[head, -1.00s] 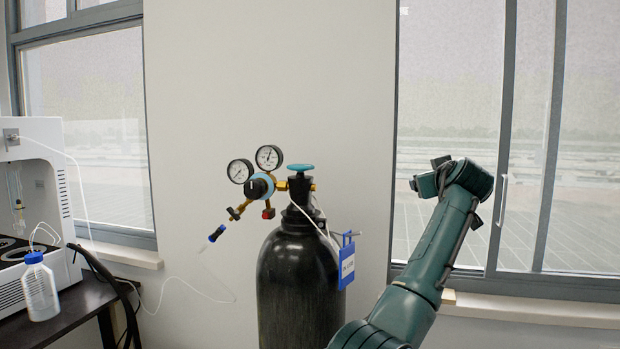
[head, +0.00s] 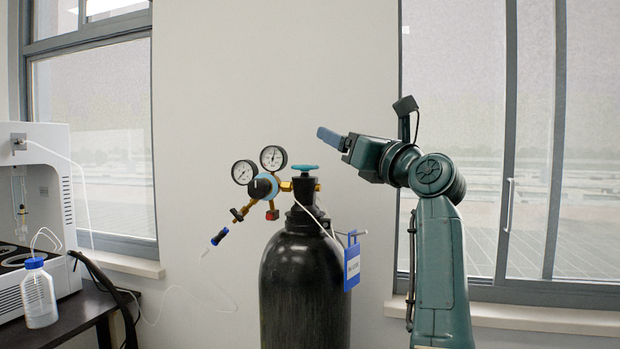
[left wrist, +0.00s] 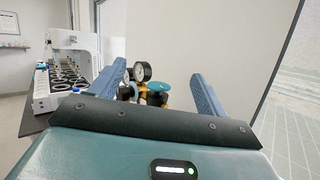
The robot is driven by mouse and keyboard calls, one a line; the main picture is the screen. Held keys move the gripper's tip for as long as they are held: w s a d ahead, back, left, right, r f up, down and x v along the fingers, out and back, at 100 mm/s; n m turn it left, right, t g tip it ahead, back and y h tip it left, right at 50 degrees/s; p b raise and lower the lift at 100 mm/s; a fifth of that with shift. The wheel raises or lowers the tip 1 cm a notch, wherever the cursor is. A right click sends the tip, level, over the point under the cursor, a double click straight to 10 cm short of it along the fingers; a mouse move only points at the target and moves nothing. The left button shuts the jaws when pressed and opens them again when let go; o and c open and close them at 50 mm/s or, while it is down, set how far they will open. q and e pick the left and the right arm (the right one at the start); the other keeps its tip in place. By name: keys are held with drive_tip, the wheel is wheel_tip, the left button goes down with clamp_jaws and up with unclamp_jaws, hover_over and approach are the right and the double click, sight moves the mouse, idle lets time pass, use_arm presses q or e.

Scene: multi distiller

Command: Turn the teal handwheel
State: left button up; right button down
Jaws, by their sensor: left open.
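The teal handwheel (head: 305,168) sits on top of the valve of a black gas cylinder (head: 304,285). In the left wrist view the handwheel (left wrist: 159,87) shows between my two blue fingers, farther off. My left gripper (head: 331,138) is above and to the right of the handwheel in the head view, pointing left, apart from it. Its fingers (left wrist: 155,75) are spread wide with nothing between them. My right gripper is not in view.
A regulator (head: 262,187) with two gauges (head: 273,158) sticks out left of the valve. A blue tag (head: 351,262) hangs at the cylinder's right. A bench with a white machine (head: 42,185) and a bottle (head: 38,292) stands at the left. A wall is behind the cylinder.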

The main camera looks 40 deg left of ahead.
sight(307, 170)
use_arm(q)
wheel_tip(307, 170, down, 6)
drive_tip(key=a+h, duration=0.1)
drive_tip(key=h, duration=0.3)
drive_tip(key=shift+n, duration=0.3)
drive_tip(key=p+x, duration=0.3)
drive_tip(key=x, duration=0.9)
drive_tip(key=shift+w+a, duration=0.15)
drive_tip(key=shift+a, duration=0.05)
drive_tip(key=shift+w+a+f, duration=0.1)
drive_tip(key=shift+w+a, duration=0.05)
drive_tip(key=shift+a, duration=0.25)
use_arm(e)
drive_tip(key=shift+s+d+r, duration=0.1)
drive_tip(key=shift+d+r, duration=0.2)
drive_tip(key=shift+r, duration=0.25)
use_arm(q)
drive_tip(key=shift+c, duration=0.6)
